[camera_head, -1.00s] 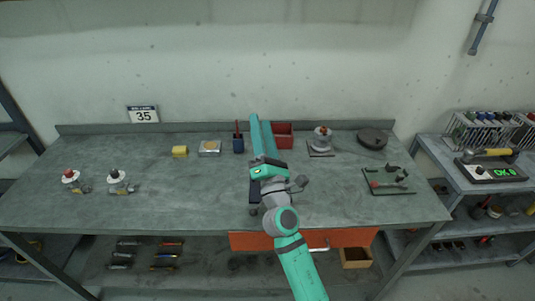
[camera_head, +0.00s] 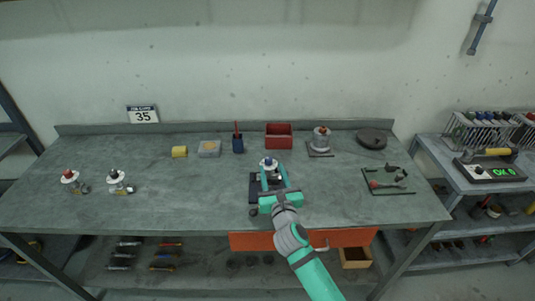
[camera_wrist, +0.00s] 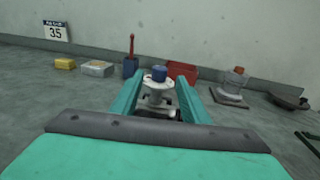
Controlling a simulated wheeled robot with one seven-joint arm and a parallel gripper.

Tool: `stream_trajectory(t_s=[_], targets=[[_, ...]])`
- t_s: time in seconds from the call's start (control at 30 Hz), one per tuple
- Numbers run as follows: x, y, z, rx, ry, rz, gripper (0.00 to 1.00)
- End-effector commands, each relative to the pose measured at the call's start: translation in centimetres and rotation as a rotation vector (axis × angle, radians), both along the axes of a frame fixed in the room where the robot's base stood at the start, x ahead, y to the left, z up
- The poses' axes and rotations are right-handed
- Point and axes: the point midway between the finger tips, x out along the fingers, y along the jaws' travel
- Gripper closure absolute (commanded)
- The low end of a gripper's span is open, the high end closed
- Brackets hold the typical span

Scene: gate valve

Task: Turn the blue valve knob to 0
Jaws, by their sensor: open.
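The blue valve knob (camera_head: 269,162) tops a white dial on a metal valve at the middle of the workbench; the valve stands on a dark base (camera_head: 255,189). In the wrist view the blue knob (camera_wrist: 159,73) shows upright above its white dial (camera_wrist: 157,82). My gripper (camera_head: 274,170) is open, its two teal fingers one on each side of the valve. In the wrist view my gripper (camera_wrist: 156,90) has the knob between and slightly beyond its fingertips, with gaps on both sides. The valve's lower part is partly hidden by the gripper. The dial's marks are too small to read.
A red bin (camera_head: 279,135), a blue cup (camera_head: 238,145) and a yellow block (camera_head: 179,151) stand behind. Two other valves, red-knobbed (camera_head: 69,176) and black-knobbed (camera_head: 115,177), stand at left. A dark tray (camera_head: 389,181) lies at right. The bench between is clear.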

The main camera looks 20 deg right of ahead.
Motion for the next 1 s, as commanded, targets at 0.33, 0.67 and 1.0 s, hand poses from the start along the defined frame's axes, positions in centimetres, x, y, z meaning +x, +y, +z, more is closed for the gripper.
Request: stream_trajectory(t_s=[0.33,0.67,1.0], targets=[[4.3,-0.3,0.0,0.001,-0.001,0.003,0.59],[8.3,-0.8,0.0,0.001,-0.001,0.003,0.59],[9.8,-1.0,0.1,0.002,-0.002,0.003,0.59]])
